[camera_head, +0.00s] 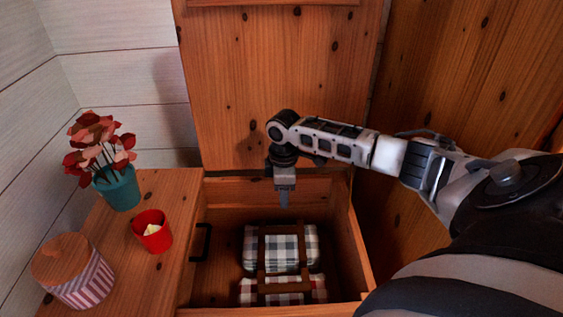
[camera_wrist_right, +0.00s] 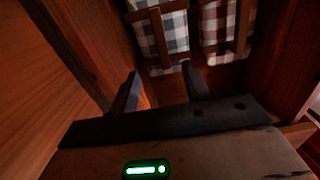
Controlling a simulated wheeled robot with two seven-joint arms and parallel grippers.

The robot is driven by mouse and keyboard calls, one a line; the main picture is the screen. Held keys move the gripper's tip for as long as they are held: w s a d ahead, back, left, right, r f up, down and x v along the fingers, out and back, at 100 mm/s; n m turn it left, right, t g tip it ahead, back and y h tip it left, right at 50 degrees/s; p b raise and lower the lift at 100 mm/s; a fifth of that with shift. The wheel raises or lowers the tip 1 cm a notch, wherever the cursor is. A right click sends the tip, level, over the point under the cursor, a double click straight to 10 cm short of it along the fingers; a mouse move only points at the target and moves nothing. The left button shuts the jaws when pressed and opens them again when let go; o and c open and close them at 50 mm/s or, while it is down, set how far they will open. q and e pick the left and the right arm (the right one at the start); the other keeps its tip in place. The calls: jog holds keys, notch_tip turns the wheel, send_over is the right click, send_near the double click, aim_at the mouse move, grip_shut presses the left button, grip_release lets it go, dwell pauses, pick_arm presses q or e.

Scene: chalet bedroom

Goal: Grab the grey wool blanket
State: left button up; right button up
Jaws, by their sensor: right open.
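A grey and white checked blanket (camera_head: 293,248), folded and bound with brown straps, lies in an open wooden chest (camera_head: 354,245). It also shows in the right wrist view (camera_wrist_right: 176,32). A red and white checked blanket (camera_head: 312,291) lies beside it, nearer the front, and shows at the upper right of the wrist view (camera_wrist_right: 217,32). My right gripper (camera_head: 284,204) points down over the back part of the chest, behind and above the grey blanket. In the wrist view its fingers (camera_wrist_right: 164,92) are apart with nothing between them. My left gripper is not in view.
The raised wooden lid (camera_head: 250,90) stands behind the chest. On the wooden surface at left are a teal pot (camera_head: 119,188) with red flowers, a red candle cup (camera_head: 153,232) and a striped jar (camera_head: 82,282). A dark handle (camera_head: 201,243) sits at the chest's left wall.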

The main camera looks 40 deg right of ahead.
jog(key=b, duration=0.4)
send_over(281, 228)
jog(key=f, duration=0.8)
jog(key=shift+s+d+f, duration=0.15)
jog(key=shift+s+f, duration=0.1)
jog(key=shift+f, duration=0.6)
jog(key=shift+f+b, duration=0.3)
jog(key=shift+f, duration=0.1)
jog(key=shift+w+f+b, duration=0.1)
jog(key=shift+f+b, duration=0.5)
jog(key=shift+f, duration=0.15)
notch_tip(281, 228, down, 3)
jog(key=shift+r+b, duration=0.2)
jog(key=shift+b, duration=0.65)
jog(key=shift+f, duration=0.1)
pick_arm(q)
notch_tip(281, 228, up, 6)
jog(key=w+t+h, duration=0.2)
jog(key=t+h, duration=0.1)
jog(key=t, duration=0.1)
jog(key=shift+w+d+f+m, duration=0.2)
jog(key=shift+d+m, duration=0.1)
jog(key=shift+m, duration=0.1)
pick_arm(e)
grip_shut()
jog(key=shift+w, duration=0.1)
